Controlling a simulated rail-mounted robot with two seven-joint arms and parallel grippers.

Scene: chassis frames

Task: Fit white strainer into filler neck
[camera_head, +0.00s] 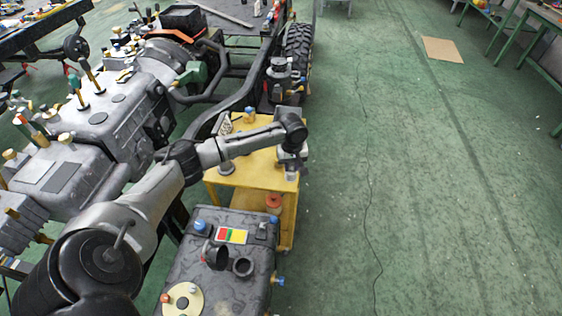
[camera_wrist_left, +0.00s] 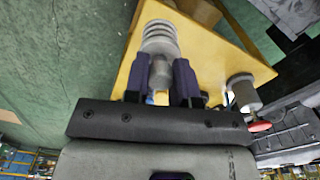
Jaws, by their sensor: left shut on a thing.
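My left gripper (camera_head: 291,160) is over the right side of the yellow cart (camera_head: 228,189). In the wrist view its dark fingers (camera_wrist_left: 158,78) are shut on the white strainer (camera_wrist_left: 160,40), a pale grey-white ribbed piece extending past the fingertips. I cannot tell whether it still touches the cart top. The filler neck (camera_head: 243,267) is an open dark ring on top of the dark tank (camera_head: 206,290), nearer the camera than the cart. A round dark cap (camera_head: 216,257) stands tilted just left of it. My right gripper is not in view.
A grey cylinder (camera_head: 226,166) stands on the cart's left part. Blue knobs (camera_head: 200,226) and a coloured label (camera_head: 232,235) are on the tank.

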